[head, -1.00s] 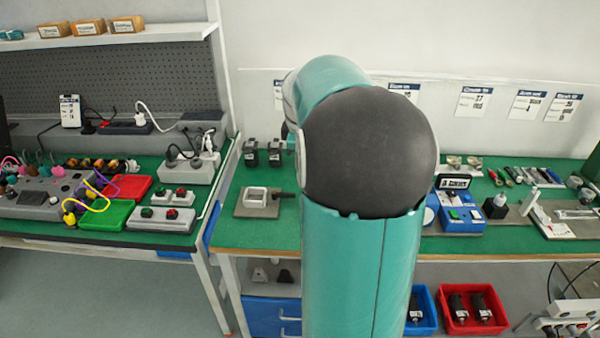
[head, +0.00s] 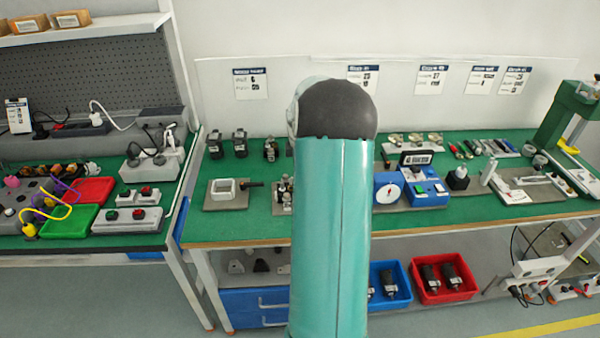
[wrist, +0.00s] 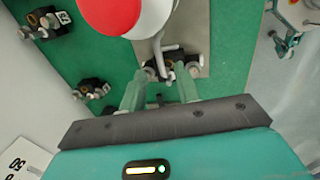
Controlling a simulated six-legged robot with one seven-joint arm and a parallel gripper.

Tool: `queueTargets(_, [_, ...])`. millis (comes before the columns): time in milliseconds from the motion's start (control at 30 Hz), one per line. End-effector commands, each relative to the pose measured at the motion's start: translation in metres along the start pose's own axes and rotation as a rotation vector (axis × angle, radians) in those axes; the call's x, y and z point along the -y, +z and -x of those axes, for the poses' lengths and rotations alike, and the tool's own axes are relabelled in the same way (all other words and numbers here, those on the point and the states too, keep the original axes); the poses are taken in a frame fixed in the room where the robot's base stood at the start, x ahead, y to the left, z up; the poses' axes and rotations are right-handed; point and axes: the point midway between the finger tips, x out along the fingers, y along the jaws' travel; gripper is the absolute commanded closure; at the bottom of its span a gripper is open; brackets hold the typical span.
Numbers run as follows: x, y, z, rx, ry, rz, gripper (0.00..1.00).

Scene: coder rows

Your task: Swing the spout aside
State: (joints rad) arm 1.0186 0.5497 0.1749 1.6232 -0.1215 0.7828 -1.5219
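In the wrist view a metal fitting (wrist: 166,68) with a dark body and a thin silvery curved tube sits on a grey plate (wrist: 190,30). I cannot tell for sure which part is the spout. A large round red and white thing (wrist: 122,12) covers part of the top of this view, close to the camera. My gripper (wrist: 161,88) has its two pale green fingers apart, on either side of the fitting's near end; contact cannot be told. In the head view my arm hides the gripper and most of the fitting's plate.
Dark fittings (wrist: 50,22) stand left on the green bench. A green press (head: 570,120) stands at the far right. Blue and red bins sit below.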

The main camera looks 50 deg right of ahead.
Motion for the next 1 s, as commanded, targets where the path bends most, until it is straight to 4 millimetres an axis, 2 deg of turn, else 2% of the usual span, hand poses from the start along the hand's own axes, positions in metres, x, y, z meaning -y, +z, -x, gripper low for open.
queueTargets(33, [0.001, 0.000, -0.010, 0.000, -0.003, 0.000, 0.68])
queueTargets(200, [0.000, 0.000, -0.028, 0.000, -0.001, -0.001, 0.68])
queueTargets(533, [0.000, 0.000, -0.032, 0.000, 0.001, -0.001, 0.68])
queueTargets(567, [0.000, 0.000, -0.032, 0.000, 0.001, -0.001, 0.72])
queueTargets(700, [0.000, 0.000, -0.031, 0.000, 0.001, -0.001, 1.00])
queueTargets(1000, [0.000, -0.001, -0.031, 0.000, 0.001, -0.003, 1.00])
